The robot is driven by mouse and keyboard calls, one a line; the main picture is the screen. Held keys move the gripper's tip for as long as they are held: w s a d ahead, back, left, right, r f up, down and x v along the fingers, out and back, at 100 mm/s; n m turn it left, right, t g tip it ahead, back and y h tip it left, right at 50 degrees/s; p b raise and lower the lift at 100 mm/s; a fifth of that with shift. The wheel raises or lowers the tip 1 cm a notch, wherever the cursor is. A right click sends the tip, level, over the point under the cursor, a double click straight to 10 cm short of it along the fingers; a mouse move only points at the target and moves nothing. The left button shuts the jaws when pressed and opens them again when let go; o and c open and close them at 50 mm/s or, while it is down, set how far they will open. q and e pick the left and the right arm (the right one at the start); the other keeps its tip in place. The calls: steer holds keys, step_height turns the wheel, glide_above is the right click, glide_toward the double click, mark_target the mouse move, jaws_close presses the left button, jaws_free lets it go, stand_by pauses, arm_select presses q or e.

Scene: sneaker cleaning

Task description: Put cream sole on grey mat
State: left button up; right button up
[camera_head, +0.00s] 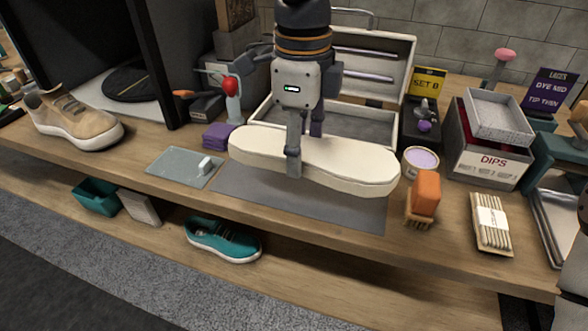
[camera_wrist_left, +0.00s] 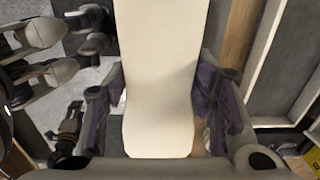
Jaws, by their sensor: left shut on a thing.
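The cream sole (camera_head: 345,164) is long and pale, lying roughly level and lengthwise across the head view. My left gripper (camera_head: 304,150) reaches down from above and is shut across the middle of the sole, one finger on the near side and one on the far side. In the left wrist view the sole (camera_wrist_left: 160,80) runs between the purple-padded fingers. The grey mat (camera_head: 300,207) lies flat on the bench below and in front of the sole, its far part hidden by it. I cannot tell the exact gap between them. My right gripper is not in view.
An open case (camera_head: 385,75) stands behind the sole. A lilac tub (camera_head: 420,162) and an orange brush (camera_head: 425,193) stand close to its right end. A glass plate (camera_head: 182,167) with a small white block and a purple cloth stack (camera_head: 218,136) are at left. The mat's front strip is bare.

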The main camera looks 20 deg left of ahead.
arm_select(q)
glide_above(294, 183)
steer(key=f, duration=0.4)
steer(key=shift+s+d+f, duration=0.15)
steer(key=shift+s, duration=0.15)
steer(key=shift+w+a+f+b, duration=0.1)
steer(key=shift+w+f+b, duration=0.1)
steer(key=shift+f, duration=0.7)
steer(key=shift+w+a+f+b, duration=0.1)
steer(key=shift+w+f+b, duration=0.05)
steer(key=shift+f, duration=0.75)
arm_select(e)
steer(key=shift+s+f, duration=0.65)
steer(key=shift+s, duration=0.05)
arm_select(q)
steer(key=shift+s+f, duration=0.1)
steer(key=shift+f, duration=0.05)
steer(key=o, duration=1.2)
steer(key=shift+o, duration=0.2)
step_height(294, 183, up, 12)
steer(key=shift+r, duration=0.15)
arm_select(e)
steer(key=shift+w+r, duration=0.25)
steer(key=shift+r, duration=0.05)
